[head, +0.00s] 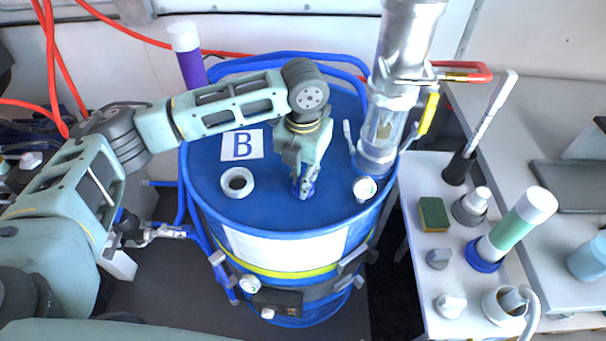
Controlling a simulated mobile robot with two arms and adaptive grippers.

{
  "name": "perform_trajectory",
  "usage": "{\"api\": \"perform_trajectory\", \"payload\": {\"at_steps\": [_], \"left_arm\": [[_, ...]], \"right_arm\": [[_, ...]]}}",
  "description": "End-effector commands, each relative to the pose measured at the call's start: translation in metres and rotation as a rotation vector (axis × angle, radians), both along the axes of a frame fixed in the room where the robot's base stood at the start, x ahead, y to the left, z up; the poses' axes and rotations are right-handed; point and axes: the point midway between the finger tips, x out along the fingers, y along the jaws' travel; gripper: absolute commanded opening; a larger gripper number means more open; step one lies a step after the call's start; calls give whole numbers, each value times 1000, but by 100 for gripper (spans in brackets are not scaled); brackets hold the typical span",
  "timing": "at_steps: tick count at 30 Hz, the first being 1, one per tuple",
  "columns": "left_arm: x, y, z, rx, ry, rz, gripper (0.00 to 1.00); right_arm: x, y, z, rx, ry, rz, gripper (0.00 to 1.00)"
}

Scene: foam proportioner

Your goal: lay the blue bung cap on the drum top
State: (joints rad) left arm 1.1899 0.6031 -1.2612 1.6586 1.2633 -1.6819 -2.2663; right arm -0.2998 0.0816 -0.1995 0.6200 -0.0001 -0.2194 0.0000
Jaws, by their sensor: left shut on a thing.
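The blue drum (290,215) stands in the middle of the head view, with its blue top facing up. My left gripper (303,192) points down over the front part of the drum top. It is shut on the small blue bung cap (307,188), which is partly hidden by the fingers. The cap is at or just above the drum top; I cannot tell if it touches. A white ring-shaped opening (238,183) is on the drum top, left of the gripper. My right gripper does not show.
A metal and clear cylinder fitting (384,120) rises from the drum's right side. A white label "B" (242,145) lies on the top. A small gauge (364,188) sits near the right rim. A white side table (428,275) at right holds a sponge (433,214) and bottles.

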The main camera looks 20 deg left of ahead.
Motion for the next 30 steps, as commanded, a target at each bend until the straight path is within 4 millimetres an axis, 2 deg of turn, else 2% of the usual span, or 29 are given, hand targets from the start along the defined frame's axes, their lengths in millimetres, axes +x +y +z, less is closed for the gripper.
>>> {"api": "perform_trajectory", "payload": {"at_steps": [6, 7, 13, 23, 26, 30], "left_arm": [[0, 0, -2, 0, 1, 1, 0], [0, 0, -3, 0, 1, 1, 13], [0, 0, -2, 0, 1, 1, 30], [0, 0, -1, 0, 0, 1, 31], [1, 0, 6, 0, -2, 1, 31], [1, -1, 30, -2, -5, 1, 31]], "right_arm": [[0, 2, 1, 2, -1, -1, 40], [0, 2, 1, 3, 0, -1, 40], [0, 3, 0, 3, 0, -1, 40], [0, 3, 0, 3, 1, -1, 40], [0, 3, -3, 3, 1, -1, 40], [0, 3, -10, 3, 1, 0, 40]]}}
